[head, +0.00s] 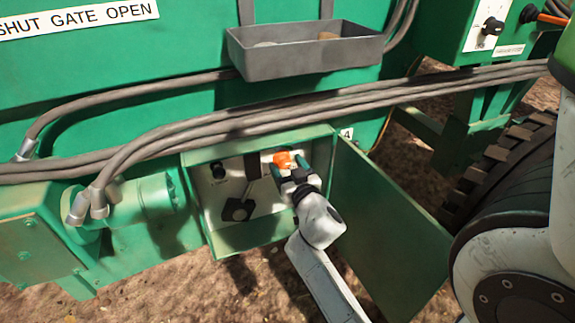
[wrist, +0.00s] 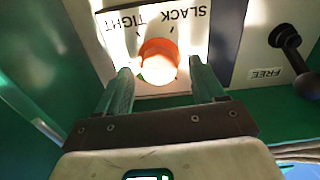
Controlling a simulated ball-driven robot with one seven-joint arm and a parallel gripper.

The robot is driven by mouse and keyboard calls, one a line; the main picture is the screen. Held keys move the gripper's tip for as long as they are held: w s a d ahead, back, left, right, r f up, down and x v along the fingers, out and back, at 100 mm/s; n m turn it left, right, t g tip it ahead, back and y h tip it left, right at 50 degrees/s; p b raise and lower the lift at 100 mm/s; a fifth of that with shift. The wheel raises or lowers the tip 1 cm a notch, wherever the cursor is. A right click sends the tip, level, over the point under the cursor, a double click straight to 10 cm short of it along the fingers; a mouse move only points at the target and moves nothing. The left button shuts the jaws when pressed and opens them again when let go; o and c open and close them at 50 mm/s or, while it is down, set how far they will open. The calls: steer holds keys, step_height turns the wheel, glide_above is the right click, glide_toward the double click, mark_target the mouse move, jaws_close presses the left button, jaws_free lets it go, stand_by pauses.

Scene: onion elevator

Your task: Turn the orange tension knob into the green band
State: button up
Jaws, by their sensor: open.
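The orange tension knob (head: 283,160) is on the back panel of an open green box in the head view. In the wrist view the knob (wrist: 158,60) is on a white plate lettered TIGHT and SLACK, which appears upside down. Bright glare washes out the knob's lower part. My gripper (head: 289,168) is inside the box at the knob. In the wrist view its green fingers (wrist: 160,68) are open, one on each side of the knob, with visible gaps. I see no contact.
The open box door (head: 390,220) stands close to the right of my arm. Grey hoses (head: 300,112) cross just above the box, below a grey tray (head: 305,55). A black lever (wrist: 287,42) by a FREE label is right of the knob in the wrist view.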

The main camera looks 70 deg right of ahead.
steer(key=c, duration=1.1)
steer(key=shift+o, duration=0.2)
steer(key=shift+n, duration=0.3)
steer(key=n, duration=0.2)
steer(key=shift+w+f+n+b, duration=0.1)
steer(key=shift+n+b, duration=0.2)
steer(key=shift+n, duration=0.1)
steer(key=n, duration=0.3)
steer(key=shift+n, duration=0.3)
steer(key=n, duration=0.3)
steer(key=shift+a+n, duration=0.1)
steer(key=shift+n, duration=0.2)
steer(key=shift+w+f+n, duration=0.1)
steer(key=shift+n, duration=1.7)
